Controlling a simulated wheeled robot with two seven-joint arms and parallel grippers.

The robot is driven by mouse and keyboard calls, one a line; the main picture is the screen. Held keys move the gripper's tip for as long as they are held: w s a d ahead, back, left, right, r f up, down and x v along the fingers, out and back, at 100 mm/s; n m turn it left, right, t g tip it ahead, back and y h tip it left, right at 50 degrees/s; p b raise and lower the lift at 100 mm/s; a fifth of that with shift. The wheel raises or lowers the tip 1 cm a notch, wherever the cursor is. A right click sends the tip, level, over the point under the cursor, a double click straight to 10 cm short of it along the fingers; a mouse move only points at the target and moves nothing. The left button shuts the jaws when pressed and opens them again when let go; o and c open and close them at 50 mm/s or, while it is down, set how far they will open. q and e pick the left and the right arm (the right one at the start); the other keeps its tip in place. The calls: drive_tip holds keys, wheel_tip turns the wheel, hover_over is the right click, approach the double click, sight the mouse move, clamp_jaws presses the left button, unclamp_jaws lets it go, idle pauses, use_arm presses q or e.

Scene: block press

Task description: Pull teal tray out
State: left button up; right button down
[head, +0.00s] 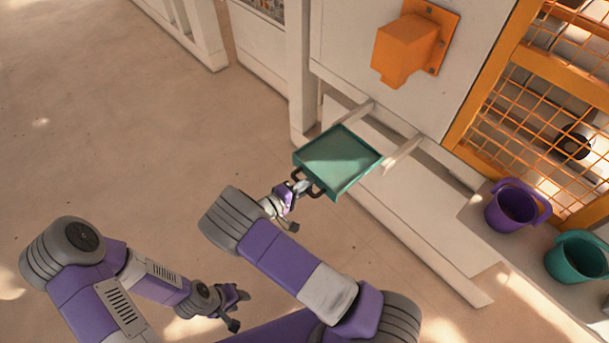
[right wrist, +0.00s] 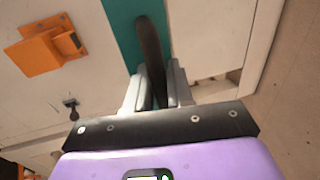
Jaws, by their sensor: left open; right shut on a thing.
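The teal tray (head: 338,157) sticks out from the front of the white press, between two pale rails, and looks empty. A dark handle (head: 308,184) is on its near side. My right gripper (head: 299,188) is at this handle. In the right wrist view the fingers of my right gripper (right wrist: 158,88) are closed around the dark handle (right wrist: 150,50), with the teal tray (right wrist: 122,30) behind it. My left gripper (head: 240,308) is open and empty, low over the floor, well away from the tray.
An orange box (head: 404,48) juts from the press wall above the tray. An orange mesh gate (head: 540,100) stands to the right. A purple bucket (head: 512,207) and a teal bucket (head: 577,258) stand at the right. The floor at left is clear.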

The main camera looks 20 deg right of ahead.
drive_tip(key=shift+v, duration=0.8)
drive_tip(key=shift+f, duration=0.15)
drive_tip(key=c, duration=1.1)
unclamp_jaws()
drive_tip(key=p+v, duration=0.1)
drive_tip(key=v, duration=0.6)
drive_tip(key=shift+s+a, duration=0.1)
drive_tip(key=shift+a, duration=0.2)
